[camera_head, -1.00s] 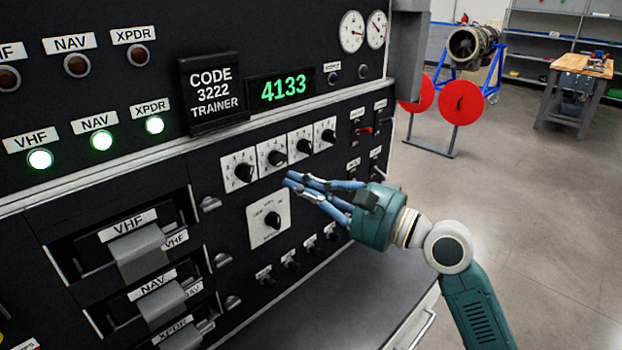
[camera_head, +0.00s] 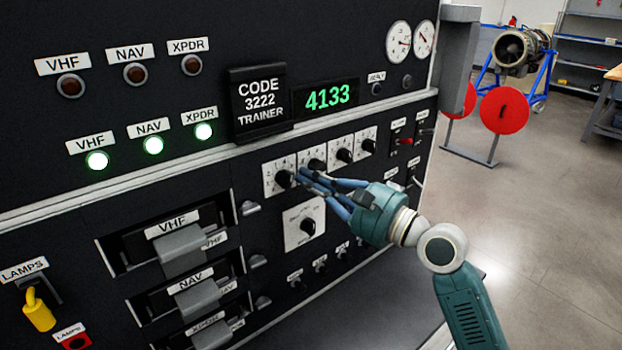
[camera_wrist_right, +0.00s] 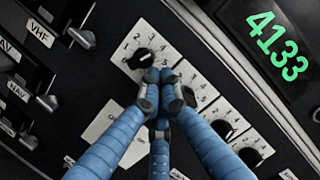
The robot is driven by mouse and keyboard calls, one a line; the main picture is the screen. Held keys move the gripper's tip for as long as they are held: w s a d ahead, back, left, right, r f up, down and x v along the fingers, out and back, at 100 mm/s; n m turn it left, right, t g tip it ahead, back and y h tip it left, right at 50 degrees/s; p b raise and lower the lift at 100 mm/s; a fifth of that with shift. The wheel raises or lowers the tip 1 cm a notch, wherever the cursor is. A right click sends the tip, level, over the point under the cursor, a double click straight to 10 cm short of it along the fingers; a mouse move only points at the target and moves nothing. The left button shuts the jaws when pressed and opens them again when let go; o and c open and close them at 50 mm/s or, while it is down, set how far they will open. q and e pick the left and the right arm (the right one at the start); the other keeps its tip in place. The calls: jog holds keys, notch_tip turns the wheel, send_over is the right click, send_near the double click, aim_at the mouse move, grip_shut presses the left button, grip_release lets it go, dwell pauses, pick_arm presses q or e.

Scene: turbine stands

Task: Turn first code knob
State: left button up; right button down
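The first code knob (camera_head: 284,178) is a black knob on a white numbered plate, leftmost in a row of similar knobs. It also shows in the right wrist view (camera_wrist_right: 141,58). My right gripper (camera_head: 302,177) is at this knob, just to its right. In the right wrist view my fingertips (camera_wrist_right: 160,92) are drawn together beside the knob's lower right edge. The knob does not show between them; contact cannot be told. The display (camera_head: 328,96) reads 4133 in green. The sign (camera_head: 260,103) reads CODE 3222 TRAINER. My left gripper is not in view.
The other code knobs (camera_head: 344,155) sit close to the right. A larger knob on a white plate (camera_head: 305,226) is just below. A ledge (camera_head: 170,173) runs above the row. Handled VHF and NAV modules (camera_head: 180,243) stand out at left.

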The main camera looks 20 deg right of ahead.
jog(key=shift+s+a+r+n+p, duration=0.1)
jog(key=shift+a+r+n+p, duration=0.2)
jog(key=shift+n+p, duration=0.2)
jog(key=shift+s+a+r+n+g+p, duration=0.1)
jog(key=shift+r+n+g+p, duration=0.3)
jog(key=shift+n+p, duration=0.7)
jog(key=shift+s+a+r+n+g+p, duration=0.1)
jog(key=shift+r+n+g+p, duration=0.25)
jog(key=shift+n+p, duration=0.75)
pick_arm(q)
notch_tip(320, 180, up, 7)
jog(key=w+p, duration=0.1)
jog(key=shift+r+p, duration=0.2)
jog(key=shift+p, duration=0.1)
pick_arm(e)
jog(key=shift+a+n+h, duration=0.15)
jog(key=shift+n+h, duration=0.25)
jog(key=shift+n, duration=0.8)
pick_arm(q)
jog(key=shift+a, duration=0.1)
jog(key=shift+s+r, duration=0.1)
